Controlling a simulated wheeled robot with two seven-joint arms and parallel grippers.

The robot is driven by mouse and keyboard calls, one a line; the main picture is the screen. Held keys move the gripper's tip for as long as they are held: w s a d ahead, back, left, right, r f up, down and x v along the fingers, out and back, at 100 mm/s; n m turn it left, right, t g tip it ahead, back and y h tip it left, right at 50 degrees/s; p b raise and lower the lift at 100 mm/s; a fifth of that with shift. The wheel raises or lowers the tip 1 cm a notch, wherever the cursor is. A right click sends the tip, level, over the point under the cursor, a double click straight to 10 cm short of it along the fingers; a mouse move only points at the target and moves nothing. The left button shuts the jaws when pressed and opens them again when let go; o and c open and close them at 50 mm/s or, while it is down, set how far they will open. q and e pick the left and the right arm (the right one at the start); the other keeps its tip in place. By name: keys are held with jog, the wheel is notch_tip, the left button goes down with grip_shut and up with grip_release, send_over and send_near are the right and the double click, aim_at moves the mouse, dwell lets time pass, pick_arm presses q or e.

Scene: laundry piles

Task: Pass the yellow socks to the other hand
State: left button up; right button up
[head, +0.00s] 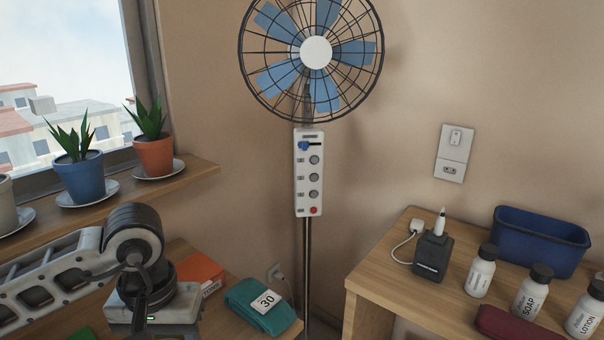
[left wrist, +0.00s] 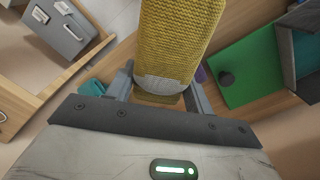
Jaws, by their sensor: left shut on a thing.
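The yellow socks (left wrist: 178,38) are a thick, ribbed yellow bundle with a pale grey patch near the gripper, in the left wrist view. My left gripper (left wrist: 158,97) is shut on them; they stick up beyond its fingers and out of the top of the picture. In the head view my left arm comes in at lower left, with its fingers and the socks out of sight. My right gripper is in neither view.
A teal folded bundle (head: 262,308) with a "30" tag and an orange box (head: 203,271) lie on the left table. The right table holds bottles (head: 481,272), a black charger (head: 433,254) and a blue bin (head: 540,243). A fan (head: 309,172) stands between.

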pick_arm(q)
jog(key=shift+m, duration=0.4)
